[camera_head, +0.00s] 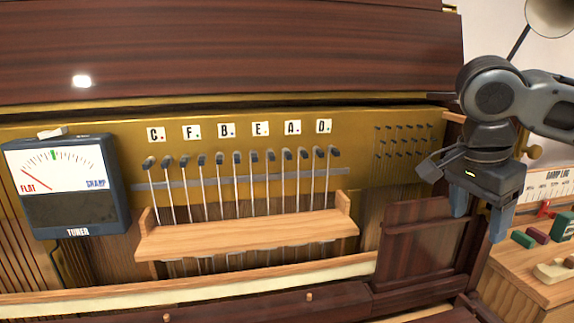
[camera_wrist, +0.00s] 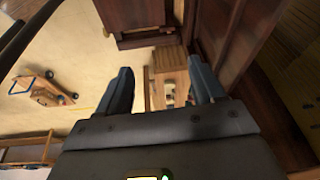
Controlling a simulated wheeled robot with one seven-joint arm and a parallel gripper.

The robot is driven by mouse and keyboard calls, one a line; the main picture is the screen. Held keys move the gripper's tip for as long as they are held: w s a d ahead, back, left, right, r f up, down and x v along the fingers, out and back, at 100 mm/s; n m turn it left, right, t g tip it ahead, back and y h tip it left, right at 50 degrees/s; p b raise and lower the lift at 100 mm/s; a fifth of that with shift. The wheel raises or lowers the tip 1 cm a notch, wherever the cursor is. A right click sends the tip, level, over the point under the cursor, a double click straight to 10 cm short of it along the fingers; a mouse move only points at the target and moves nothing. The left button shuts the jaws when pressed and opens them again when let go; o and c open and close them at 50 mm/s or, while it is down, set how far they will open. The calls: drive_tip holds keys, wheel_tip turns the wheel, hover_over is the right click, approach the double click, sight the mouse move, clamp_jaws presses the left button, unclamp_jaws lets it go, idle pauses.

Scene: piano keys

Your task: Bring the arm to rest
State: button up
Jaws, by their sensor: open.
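My gripper (camera_head: 482,214) hangs at the right side of the head view, fingers pointing down. It is open, with its blue fingers apart and nothing between them. It appears in front of the right end of the piano, near a dark wooden panel (camera_head: 420,243); its exact distance from the panel is unclear. In the wrist view the two blue fingers (camera_wrist: 160,80) stand apart. Through the gap I see floor and a small wooden piece of furniture (camera_wrist: 171,72).
The open piano (camera_head: 400,170) shows a row of pins under several letter tiles (camera_head: 226,130) and a wooden shelf (camera_head: 250,234). A tuner (camera_head: 68,185) hangs at left. A side table (camera_head: 520,290) with coloured blocks (camera_head: 536,235) stands at right, close to my gripper.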

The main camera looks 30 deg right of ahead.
drive_tip(key=w+a+r+n+t+y, duration=0.1)
drive_tip(key=w+a+n+t+y, duration=0.3)
drive_tip(key=a, duration=0.7)
drive_tip(key=w+a+r+n+t+y, duration=0.1)
drive_tip(key=w+a+t+y, duration=0.4)
drive_tip(key=a, duration=0.7)
drive_tip(key=w+a+r+n+t+y, duration=0.1)
drive_tip(key=w+a+n+t+y, duration=0.3)
drive_tip(key=a, duration=0.7)
drive_tip(key=s+d+f+t+h, duration=0.25)
drive_tip(key=s+f+h, duration=0.65)
drive_tip(key=s+f, duration=0.9)
drive_tip(key=s+d+n, duration=0.3)
drive_tip(key=s+n, duration=0.2)
drive_tip(key=s, duration=0.5)
drive_tip(key=s+d+f+n, duration=0.1)
drive_tip(key=s+d+n, duration=0.2)
drive_tip(key=s+n, duration=0.3)
drive_tip(key=s, duration=0.4)
drive_tip(key=shift+s+f+g, duration=0.3)
drive_tip(key=shift+g, duration=0.05)
drive_tip(key=shift+d, duration=0.1)
